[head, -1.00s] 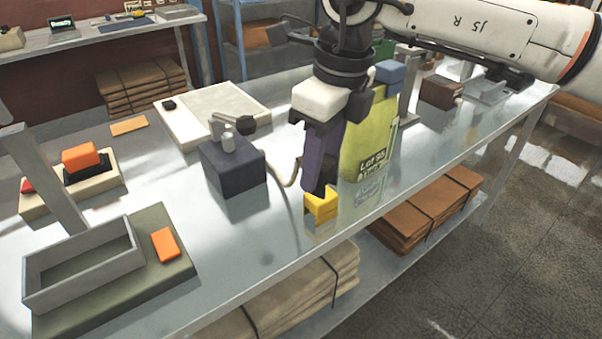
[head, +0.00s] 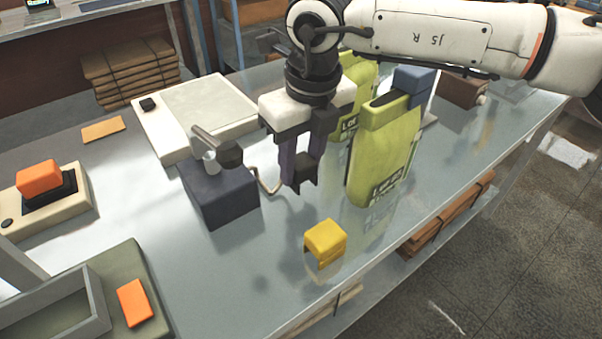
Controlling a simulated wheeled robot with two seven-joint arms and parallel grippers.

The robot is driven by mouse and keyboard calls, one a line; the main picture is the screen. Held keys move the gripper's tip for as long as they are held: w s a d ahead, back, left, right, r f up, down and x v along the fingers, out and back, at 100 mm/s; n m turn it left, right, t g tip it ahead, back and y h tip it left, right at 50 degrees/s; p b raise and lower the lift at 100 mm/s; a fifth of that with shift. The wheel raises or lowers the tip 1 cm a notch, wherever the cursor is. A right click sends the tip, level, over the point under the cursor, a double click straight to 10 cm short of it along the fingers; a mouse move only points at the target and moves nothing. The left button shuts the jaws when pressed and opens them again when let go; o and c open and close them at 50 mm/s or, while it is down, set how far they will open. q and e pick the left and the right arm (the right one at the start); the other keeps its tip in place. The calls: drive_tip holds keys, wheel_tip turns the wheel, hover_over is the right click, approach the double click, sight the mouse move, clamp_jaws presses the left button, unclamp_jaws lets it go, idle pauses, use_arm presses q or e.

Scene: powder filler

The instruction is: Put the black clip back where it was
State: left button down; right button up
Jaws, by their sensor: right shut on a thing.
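My right gripper (head: 303,176) hangs above the table near the middle of the head view. Its purple fingers are shut on a small black clip (head: 304,171), partly hidden between them. A yellow-green bag (head: 383,155) stands upright to its right, with a dark strip along its top and a blue block (head: 413,80) at its top right corner. A second yellow-green bag (head: 356,75) stands behind the gripper, partly hidden. A yellow clip-like block (head: 326,238) sits on the table in front of the gripper, apart from it. My left gripper is not in view.
A dark box with a knobbed handle (head: 217,193) stands just left of the gripper, with a bent tube beside it. A white plate device (head: 165,134) lies behind. Orange blocks and a grey tray (head: 97,292) are at left. The table front (head: 260,285) is clear.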

sight(301, 177)
wheel_tip(301, 177, down, 3)
drive_tip(key=shift+r, duration=0.15)
drive_tip(key=shift+f, duration=0.45)
drive_tip(key=o, duration=1)
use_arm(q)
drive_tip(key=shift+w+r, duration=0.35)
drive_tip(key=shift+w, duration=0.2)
